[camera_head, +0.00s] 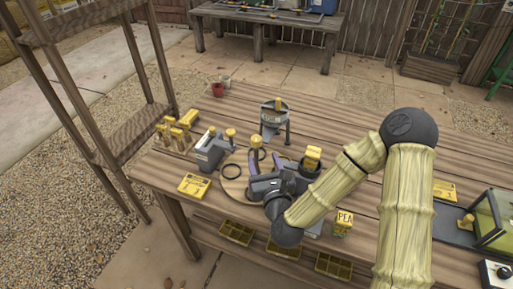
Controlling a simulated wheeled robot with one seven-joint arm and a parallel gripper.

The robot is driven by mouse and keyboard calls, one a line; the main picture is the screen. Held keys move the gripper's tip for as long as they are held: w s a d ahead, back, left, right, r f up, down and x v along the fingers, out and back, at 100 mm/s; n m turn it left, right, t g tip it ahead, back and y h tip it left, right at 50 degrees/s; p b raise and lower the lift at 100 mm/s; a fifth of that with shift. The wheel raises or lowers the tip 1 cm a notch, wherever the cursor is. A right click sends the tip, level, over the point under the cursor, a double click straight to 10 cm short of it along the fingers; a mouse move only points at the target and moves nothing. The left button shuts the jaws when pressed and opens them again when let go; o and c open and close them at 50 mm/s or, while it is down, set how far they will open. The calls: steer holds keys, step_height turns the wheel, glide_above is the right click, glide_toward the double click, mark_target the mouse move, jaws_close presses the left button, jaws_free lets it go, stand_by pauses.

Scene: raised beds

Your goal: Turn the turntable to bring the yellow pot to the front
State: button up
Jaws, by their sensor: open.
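The turntable (231,189) is a round wooden disc on the bench, largely covered by my arm and gripper. My gripper (267,161) is over its back right part, with two purple-grey fingers apart. An upright post with a round yellow-tan knob (256,142) stands by the left finger; I cannot tell whether they touch. A yellow block-like thing (312,155) shows just right of my wrist, its lower part hidden. I cannot pick out the yellow pot with certainty; my arm may hide it.
A grey device (212,152) with a yellow-tan knob stands left of the turntable, and a funnel-like stand (272,118) behind it. A yellow card (194,185) lies front left. The back right bench planks are clear.

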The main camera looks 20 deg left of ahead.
mark_target(258, 145)
steer(key=shift+f+b, duration=0.2)
steer(key=shift+b, duration=0.2)
steer(key=p+x, duration=0.2)
steer(key=x, duration=0.7)
steer(key=shift+s+r, duration=0.1)
steer(key=shift+r, duration=0.1)
steer(key=c, duration=1)
